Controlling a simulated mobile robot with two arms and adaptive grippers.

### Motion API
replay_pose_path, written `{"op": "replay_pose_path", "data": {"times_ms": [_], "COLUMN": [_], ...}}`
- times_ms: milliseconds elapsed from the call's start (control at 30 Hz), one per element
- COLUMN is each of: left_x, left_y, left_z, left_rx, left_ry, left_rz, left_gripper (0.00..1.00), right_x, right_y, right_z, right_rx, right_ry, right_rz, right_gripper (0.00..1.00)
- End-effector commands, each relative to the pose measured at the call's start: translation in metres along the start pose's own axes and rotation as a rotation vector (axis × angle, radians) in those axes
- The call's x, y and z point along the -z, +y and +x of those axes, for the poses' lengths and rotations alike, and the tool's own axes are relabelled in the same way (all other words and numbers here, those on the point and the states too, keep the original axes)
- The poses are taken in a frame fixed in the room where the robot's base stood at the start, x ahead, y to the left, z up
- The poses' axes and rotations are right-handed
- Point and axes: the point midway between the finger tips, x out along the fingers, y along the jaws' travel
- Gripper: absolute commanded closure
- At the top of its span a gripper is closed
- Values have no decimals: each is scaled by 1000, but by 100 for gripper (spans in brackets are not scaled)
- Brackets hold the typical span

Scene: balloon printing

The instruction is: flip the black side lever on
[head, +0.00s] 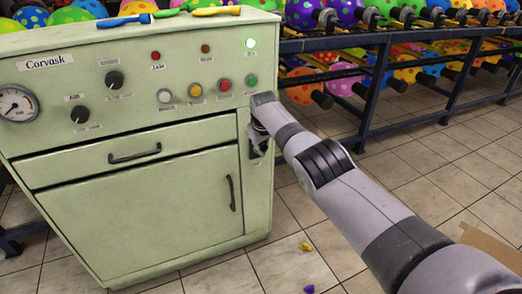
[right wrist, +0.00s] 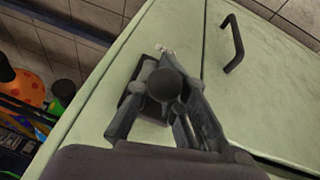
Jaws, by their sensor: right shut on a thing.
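The black side lever (right wrist: 167,84) shows in the right wrist view as a dark round knob on a dark mounting plate fixed to the pale green machine (head: 120,185). My right gripper (right wrist: 165,112) has its fingers on both sides of the knob and is shut on it. In the head view my right gripper (head: 258,136) is at the machine's right side, below the buttons, and my arm and hand hide most of the lever. Whether the lever is up or down is hard to tell. My left gripper is out of view.
Racks (head: 370,85) of dotted balloons stand behind on the right. Small yellow and purple pieces lie on the tiled floor.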

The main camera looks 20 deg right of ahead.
Motion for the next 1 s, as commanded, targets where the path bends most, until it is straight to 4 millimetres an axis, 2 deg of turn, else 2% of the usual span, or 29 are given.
{"op": "replay_pose_path", "data": {"times_ms": [233, 267, 567, 1000], "left_x": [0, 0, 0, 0], "left_y": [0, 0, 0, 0], "left_z": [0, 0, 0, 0], "left_rx": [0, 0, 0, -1], "left_ry": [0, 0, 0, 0], "left_rz": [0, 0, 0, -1], "left_gripper": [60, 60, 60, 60], "right_x": [-4, -4, -2, 0], "right_y": [0, 0, 0, 0], "right_z": [3, 3, 1, -3], "right_rx": [2, 2, 1, 0], "right_ry": [-13, -13, -5, 0], "right_rz": [-2, -2, -1, 0], "right_gripper": [100, 90, 71, 71]}}
